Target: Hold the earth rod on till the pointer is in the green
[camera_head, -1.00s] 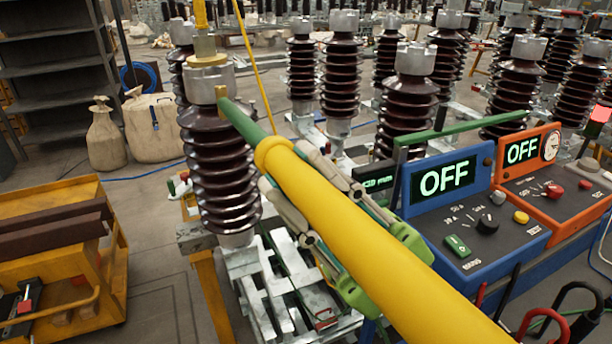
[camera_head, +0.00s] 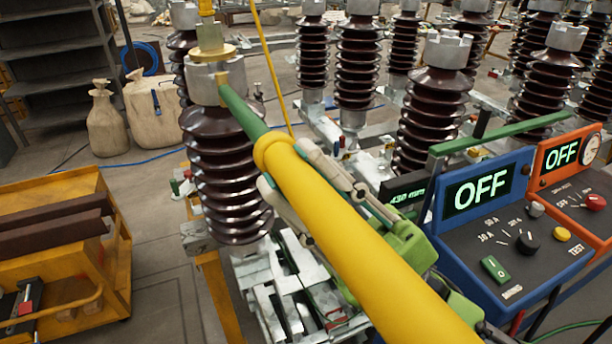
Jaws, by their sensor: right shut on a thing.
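The earth rod is a thick yellow pole (camera_head: 350,255) with a collar and a green end piece (camera_head: 241,111). It slants up and left across the view. Its brass tip (camera_head: 222,84) overlaps the grey metal cap of the nearest brown insulator (camera_head: 222,160); touching or just in front, I cannot tell. My right gripper (camera_head: 284,168) is shut on the yellow rod just below the collar. A round dial (camera_head: 590,150) sits on the orange box (camera_head: 570,180) at the right; it is too small to read its pointer or any green band. My left gripper is out of view.
A blue test box (camera_head: 470,225) beside the orange one has knobs and a green switch; both displays read OFF. More brown insulators (camera_head: 435,115) stand behind. A yellow cart (camera_head: 60,240) is at the left, with sacks (camera_head: 150,115) behind it. Grey floor lies between.

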